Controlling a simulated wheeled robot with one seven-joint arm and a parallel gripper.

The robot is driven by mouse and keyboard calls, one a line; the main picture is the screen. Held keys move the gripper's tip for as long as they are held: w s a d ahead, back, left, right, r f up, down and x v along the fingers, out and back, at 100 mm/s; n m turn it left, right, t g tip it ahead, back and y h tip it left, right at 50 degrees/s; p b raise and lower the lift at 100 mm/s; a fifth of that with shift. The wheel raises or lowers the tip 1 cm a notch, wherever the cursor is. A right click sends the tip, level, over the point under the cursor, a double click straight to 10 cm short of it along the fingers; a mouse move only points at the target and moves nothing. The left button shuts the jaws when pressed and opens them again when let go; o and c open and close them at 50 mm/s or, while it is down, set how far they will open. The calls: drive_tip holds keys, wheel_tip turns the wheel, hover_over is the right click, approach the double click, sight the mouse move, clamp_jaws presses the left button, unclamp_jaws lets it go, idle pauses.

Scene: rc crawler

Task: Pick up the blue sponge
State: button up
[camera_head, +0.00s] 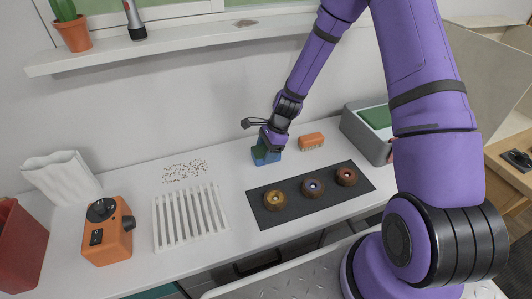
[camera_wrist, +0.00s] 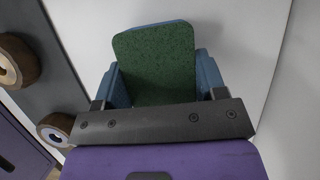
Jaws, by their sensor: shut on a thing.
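The blue sponge (camera_head: 262,157) has a dark green top face and is at the back of the white counter, in the middle of the head view. In the wrist view the sponge (camera_wrist: 155,62) fills the space between the jaws, its green side facing the camera. My gripper (camera_head: 268,147) reaches down onto it from above. In the wrist view my gripper (camera_wrist: 158,92) has a finger at each blue side of the sponge and is shut on it. I cannot tell whether the sponge touches the counter.
An orange brush (camera_head: 311,141) lies just right of the sponge. A dark mat (camera_head: 290,207) with three round brown pieces is in front. A white slatted rack (camera_head: 190,217), scattered crumbs (camera_head: 185,171) and an orange device (camera_head: 107,232) are left. A grey box (camera_head: 366,135) stands right. A shelf (camera_head: 190,43) hangs above.

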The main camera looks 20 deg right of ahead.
sight(262, 150)
drive_tip(key=shift+r, duration=0.15)
drive_tip(key=shift+r, duration=0.55)
wheel_tip(262, 150, up, 2)
drive_tip(key=s+d, duration=0.1)
drive_tip(key=s, duration=0.4)
drive_tip(key=s+r, duration=0.1)
drive_tip(key=s, duration=0.4)
drive_tip(key=s+d, duration=0.1)
drive_tip(key=s, duration=0.5)
drive_tip(key=shift+d+r, duration=0.3)
drive_tip(key=shift+d, duration=0.05)
drive_tip(key=shift+w, duration=0.1)
drive_tip(key=shift+o, duration=0.8)
drive_tip(key=shift+c, duration=0.5)
drive_tip(key=shift+w, duration=0.1)
